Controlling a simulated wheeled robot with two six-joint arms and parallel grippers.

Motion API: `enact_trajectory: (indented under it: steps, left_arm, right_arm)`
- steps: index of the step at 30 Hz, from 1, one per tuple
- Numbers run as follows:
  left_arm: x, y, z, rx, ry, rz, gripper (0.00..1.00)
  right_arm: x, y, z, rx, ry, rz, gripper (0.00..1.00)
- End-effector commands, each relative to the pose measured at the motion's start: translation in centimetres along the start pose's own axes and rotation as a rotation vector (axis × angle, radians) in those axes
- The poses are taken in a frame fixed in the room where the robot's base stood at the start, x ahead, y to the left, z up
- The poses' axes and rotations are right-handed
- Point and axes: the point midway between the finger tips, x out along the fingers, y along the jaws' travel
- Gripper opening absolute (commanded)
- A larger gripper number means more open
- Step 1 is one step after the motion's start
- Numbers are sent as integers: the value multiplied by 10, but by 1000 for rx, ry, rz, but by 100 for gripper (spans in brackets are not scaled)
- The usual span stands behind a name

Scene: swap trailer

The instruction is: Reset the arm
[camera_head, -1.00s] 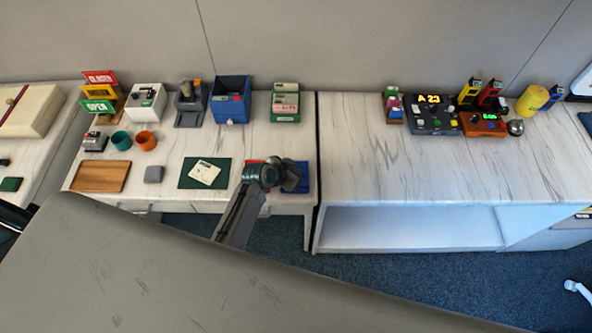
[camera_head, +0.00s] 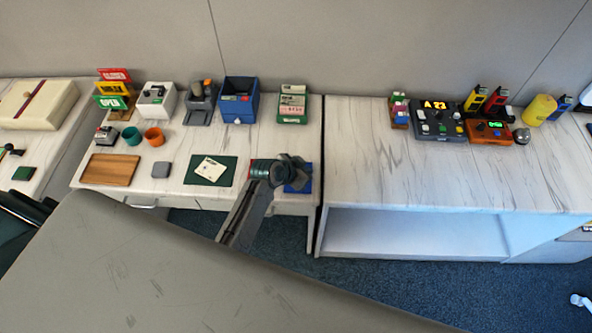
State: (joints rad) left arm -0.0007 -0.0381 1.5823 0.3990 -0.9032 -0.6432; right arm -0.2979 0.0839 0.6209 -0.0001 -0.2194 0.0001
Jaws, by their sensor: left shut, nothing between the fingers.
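My left arm comes up from below in the head view. Its gripper (camera_head: 290,171) is over the front right part of the left table (camera_head: 228,145), in front of a blue pad (camera_head: 303,182) that it partly covers. The gripper is shut and I see nothing held in it. My right gripper is not in view.
A dark green mat (camera_head: 223,178) with a white card (camera_head: 209,169) lies left of the gripper. A wooden tray (camera_head: 110,170), cups and a blue box (camera_head: 238,100) stand farther left and back. The right table (camera_head: 430,185) is clear in front of several devices.

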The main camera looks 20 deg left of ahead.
Motion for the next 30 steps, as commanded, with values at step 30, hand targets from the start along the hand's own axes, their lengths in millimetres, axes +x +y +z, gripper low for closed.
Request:
enact_trajectory:
  steps: [30]
  left_arm:
    - [-99, 6, 26, -27, -69, -20, 0]
  right_arm:
    - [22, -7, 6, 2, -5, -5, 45]
